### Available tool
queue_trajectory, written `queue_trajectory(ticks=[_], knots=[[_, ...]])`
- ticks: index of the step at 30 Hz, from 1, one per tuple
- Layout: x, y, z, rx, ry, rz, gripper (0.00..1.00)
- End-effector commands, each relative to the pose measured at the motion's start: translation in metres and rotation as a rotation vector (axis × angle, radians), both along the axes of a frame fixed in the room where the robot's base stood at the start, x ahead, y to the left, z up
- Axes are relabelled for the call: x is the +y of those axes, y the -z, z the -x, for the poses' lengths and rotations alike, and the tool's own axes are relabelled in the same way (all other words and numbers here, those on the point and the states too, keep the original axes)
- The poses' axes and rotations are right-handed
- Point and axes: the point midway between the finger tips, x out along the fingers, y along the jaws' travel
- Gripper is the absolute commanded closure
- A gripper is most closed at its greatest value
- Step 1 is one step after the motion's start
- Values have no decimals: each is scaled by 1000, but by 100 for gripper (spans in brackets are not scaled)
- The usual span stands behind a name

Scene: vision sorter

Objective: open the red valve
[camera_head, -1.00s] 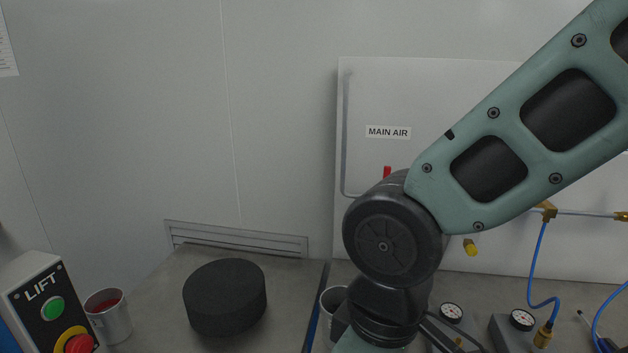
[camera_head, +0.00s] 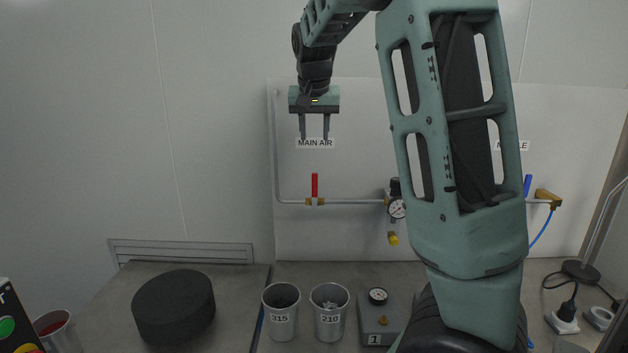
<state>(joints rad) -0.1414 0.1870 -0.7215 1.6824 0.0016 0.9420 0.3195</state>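The red valve handle (camera_head: 314,185) stands upright on a brass valve body (camera_head: 315,201) in the grey pipe on the white wall panel. A "MAIN AIR" label (camera_head: 301,143) is above it. My gripper (camera_head: 314,137) hangs pointing down in front of the panel, above the red handle in the picture. Its two fingers are apart with nothing between them. The fingertips overlap the label and do not touch the handle. How far the gripper is from the panel is hard to tell.
A gauge (camera_head: 397,208) with a yellow fitting is right of the valve. A blue handle (camera_head: 527,186) is farther right, partly behind my arm. Cups marked 315 (camera_head: 281,332) and 210 (camera_head: 328,325), a black cylinder (camera_head: 174,308) and a grey box (camera_head: 378,338) stand on the bench.

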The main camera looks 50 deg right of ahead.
Motion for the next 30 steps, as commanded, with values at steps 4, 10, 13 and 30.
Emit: queue_trajectory(ticks=[4, 10, 13, 30], knots=[[-6, 21, -4, 7, 2, -2, 62], [-18, 59, -15, 5, 1, -2, 62], [-24, 79, -20, 7, 1, -2, 62], [-47, 153, -41, 1, -3, -1, 62]])
